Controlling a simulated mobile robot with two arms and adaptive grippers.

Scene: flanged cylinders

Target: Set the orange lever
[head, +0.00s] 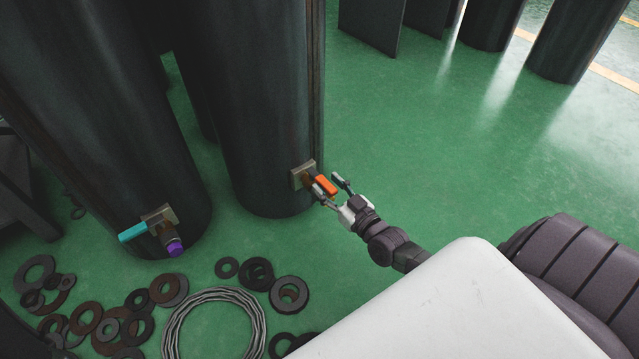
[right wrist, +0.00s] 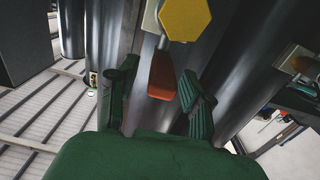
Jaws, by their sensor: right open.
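The orange lever (head: 326,186) sits on a valve with a tan mounting plate (head: 303,175), low on the dark cylinder at the centre of the head view. My right gripper (head: 329,187) is open, with its fingers on either side of the lever. In the right wrist view the orange lever (right wrist: 162,77) lies between the two green-looking fingers of my right gripper (right wrist: 160,90), with gaps visible at both sides. A yellow hexagonal part (right wrist: 184,18) shows above the lever there. My left gripper is not in view.
A second valve with a teal lever (head: 132,232) and a purple end (head: 175,248) is on the left cylinder. Several flat rings (head: 289,294) and a wire coil (head: 213,292) lie on the green floor. The floor to the right (head: 430,140) is clear.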

